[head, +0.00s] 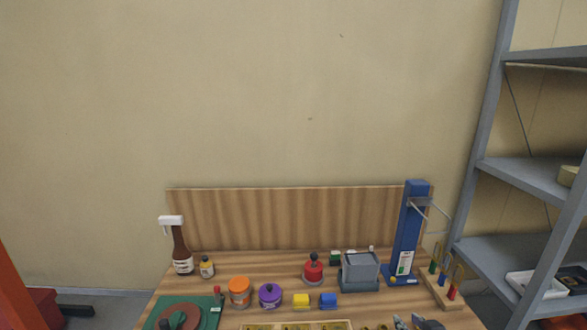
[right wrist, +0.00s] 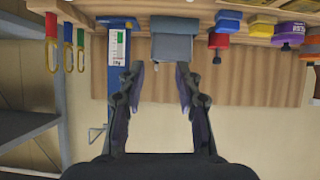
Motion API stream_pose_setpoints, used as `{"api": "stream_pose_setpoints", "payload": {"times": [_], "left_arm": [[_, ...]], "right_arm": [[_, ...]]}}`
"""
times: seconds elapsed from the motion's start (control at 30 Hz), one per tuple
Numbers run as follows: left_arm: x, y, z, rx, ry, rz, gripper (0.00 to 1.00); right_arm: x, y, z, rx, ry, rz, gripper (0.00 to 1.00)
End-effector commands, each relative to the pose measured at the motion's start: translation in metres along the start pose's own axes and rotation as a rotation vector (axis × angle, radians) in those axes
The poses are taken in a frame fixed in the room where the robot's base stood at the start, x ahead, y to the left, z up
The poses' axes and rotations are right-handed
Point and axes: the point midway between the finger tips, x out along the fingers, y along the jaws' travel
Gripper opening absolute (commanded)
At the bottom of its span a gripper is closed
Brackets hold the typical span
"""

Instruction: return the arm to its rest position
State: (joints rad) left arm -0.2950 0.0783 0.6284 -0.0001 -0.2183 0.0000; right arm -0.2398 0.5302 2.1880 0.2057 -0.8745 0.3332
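My right gripper (head: 418,322) shows only as dark fingertips at the bottom edge of the head view, near the right front of the wooden workbench (head: 215,270). In the right wrist view my right gripper (right wrist: 160,82) has its two dark fingers spread wide, with nothing held between them. The grey box (right wrist: 172,45) lies beyond the fingertips there; I cannot tell how far. The same grey box (head: 360,268) stands on the bench in the head view. My left gripper is in neither view.
A blue post (head: 405,235) with a metal bracket stands at the bench's right back. A brown bottle (head: 181,250), an orange-lidded jar (head: 239,292), a purple jar (head: 270,296) and a red weight-like piece (head: 313,270) stand on the bench. Grey shelving (head: 525,180) is at right.

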Motion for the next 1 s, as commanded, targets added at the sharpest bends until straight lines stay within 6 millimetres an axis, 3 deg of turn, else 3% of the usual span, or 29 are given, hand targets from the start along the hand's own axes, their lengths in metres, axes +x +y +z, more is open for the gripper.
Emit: {"api": "stream_pose_setpoints", "payload": {"times": [0.13,0.37,0.53,0.77,1.0], "left_arm": [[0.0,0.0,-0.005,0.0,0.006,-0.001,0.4],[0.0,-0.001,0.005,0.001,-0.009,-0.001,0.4],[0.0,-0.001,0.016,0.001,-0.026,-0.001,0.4],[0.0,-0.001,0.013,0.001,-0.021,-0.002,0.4],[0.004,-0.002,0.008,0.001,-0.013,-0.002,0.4]], "right_arm": [[-0.012,-0.011,0.035,-0.011,-0.106,0.014,0.34],[-0.045,-0.028,0.098,-0.039,-0.317,0.035,0.34],[-0.079,-0.04,0.141,-0.055,-0.485,0.041,0.34],[-0.137,-0.054,0.191,-0.062,-0.721,0.032,0.34],[-0.083,-0.047,0.257,-0.061,-0.76,0.037,0.34]]}}
